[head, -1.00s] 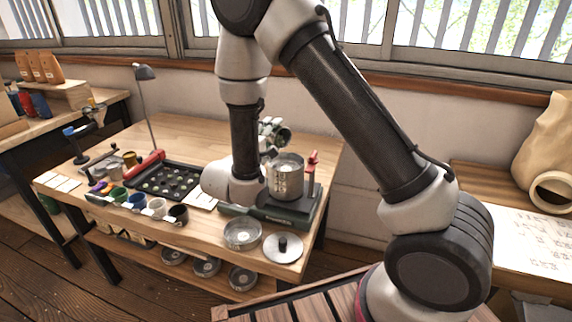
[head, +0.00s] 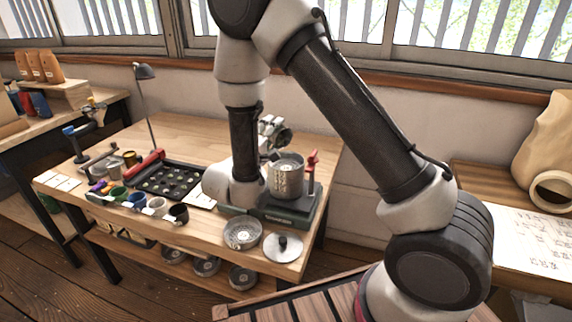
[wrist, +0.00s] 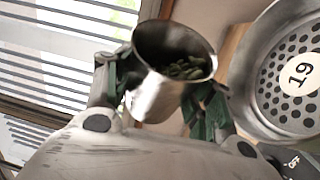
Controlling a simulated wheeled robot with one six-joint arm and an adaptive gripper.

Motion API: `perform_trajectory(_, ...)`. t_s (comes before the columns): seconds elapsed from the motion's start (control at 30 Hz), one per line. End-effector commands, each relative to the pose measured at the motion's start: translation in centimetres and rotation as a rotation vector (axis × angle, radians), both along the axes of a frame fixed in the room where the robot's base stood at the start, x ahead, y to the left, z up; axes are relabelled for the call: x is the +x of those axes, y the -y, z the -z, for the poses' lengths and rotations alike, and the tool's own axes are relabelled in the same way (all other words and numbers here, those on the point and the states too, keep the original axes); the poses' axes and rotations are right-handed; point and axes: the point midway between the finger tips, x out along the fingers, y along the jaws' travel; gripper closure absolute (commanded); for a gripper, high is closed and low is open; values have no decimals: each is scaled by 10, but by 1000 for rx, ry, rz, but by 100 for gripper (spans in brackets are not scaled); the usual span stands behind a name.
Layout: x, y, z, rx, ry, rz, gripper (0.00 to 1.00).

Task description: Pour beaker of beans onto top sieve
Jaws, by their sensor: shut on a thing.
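A metal beaker (wrist: 155,99) with green beans (wrist: 182,68) inside is held in my gripper (wrist: 163,86), whose dark green fingers press on both its sides. The beaker is tilted and the beans lie towards its right-hand lip in the wrist view.
The shaker base (head: 290,208) has a red-topped clamp (head: 312,160). In front lie a loose sieve (head: 242,234) and a round lid (head: 283,247).

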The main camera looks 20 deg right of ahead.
Motion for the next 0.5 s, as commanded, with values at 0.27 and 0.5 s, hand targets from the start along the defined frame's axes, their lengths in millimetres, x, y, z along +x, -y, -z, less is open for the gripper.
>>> perform_trajectory(0.27, -1, 0, -2, 15, 34, 0, 75)
perform_trajectory(0.5, -2, 1, -2, 23, 53, 0, 75)
